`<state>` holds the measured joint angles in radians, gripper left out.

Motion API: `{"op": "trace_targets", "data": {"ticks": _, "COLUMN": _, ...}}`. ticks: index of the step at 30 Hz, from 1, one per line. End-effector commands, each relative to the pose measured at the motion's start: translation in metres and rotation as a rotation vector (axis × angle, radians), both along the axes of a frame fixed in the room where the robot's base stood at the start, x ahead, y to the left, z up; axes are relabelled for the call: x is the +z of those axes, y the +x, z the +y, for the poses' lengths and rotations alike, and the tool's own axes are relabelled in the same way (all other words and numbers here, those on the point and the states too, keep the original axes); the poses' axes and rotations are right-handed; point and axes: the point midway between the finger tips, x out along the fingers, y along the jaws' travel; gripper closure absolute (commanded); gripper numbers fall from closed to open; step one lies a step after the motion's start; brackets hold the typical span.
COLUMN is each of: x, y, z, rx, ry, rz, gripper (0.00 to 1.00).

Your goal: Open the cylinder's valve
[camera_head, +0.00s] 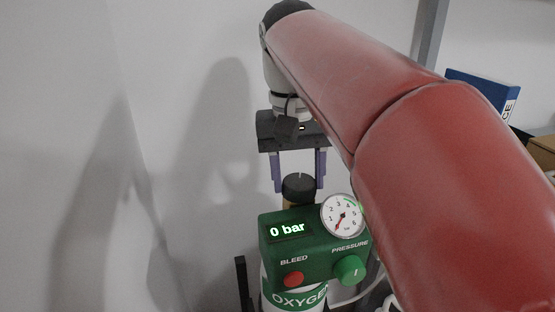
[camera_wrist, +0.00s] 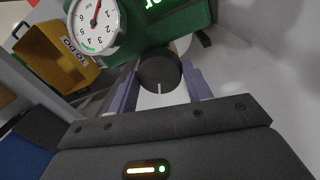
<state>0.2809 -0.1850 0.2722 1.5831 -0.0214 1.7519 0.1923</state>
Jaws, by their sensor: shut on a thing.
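The oxygen cylinder (camera_head: 296,299) stands upright, white with a green "OXYGEN" band. On it sits a green regulator box (camera_head: 290,255) with a display reading "0 bar", a round gauge (camera_head: 343,215), a red bleed button (camera_head: 293,279) and a green pressure knob (camera_head: 350,269). The valve is a dark round knob (camera_head: 299,186) with a white line on its top, above the box. My gripper (camera_head: 299,184) points down from above, its purple fingers on either side of the knob, shut on it. In the wrist view the knob (camera_wrist: 159,72) lies between the fingertips.
A white wall is close behind and to the left. A dark upright post (camera_head: 243,285) stands left of the cylinder. A blue binder (camera_head: 484,88) and a cardboard box (camera_head: 543,150) are at the right. A yellow "TO DO" tray (camera_wrist: 50,50) shows in the wrist view.

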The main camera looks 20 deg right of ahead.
Motion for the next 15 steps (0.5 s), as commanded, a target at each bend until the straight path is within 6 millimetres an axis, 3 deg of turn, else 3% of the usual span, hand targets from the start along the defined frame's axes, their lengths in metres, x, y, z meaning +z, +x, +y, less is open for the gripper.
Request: {"op": "trace_targets", "data": {"ticks": 15, "x": 0.0008, "y": 0.0013, "z": -0.0005, "rx": -0.491, "ry": -0.001, "rz": -0.002, "gripper": 0.74}}
